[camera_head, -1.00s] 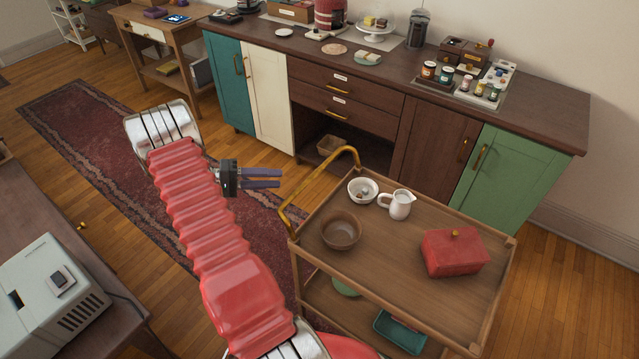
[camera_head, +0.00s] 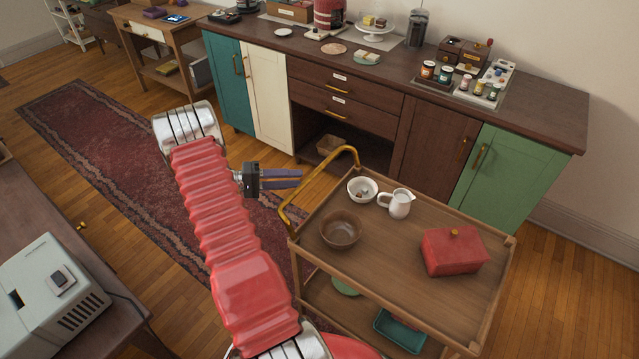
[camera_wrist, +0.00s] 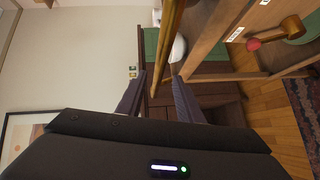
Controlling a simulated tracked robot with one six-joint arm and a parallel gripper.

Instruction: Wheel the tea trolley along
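The wooden tea trolley (camera_head: 388,248) stands right of centre in the head view, with its curved brass push handle (camera_head: 322,170) at its left end. My gripper (camera_head: 301,178) is just left of the handle's bar and points towards it. In the wrist view my gripper (camera_wrist: 157,95) is open, its two dark fingers apart. The brass handle (camera_wrist: 171,42) runs down to the gap between the fingertips there; whether it lies inside the gap is unclear. The trolley's top carries a brown bowl (camera_head: 341,231), a white bowl (camera_head: 362,189), a white jug (camera_head: 400,204) and a red box (camera_head: 453,252).
A long sideboard (camera_head: 420,95) with coloured doors stands close behind the trolley. A grey machine (camera_head: 50,290) sits on a table at the lower left. A red patterned rug (camera_head: 110,160) lies on the floor at left. Bare wooden floor shows right of the trolley.

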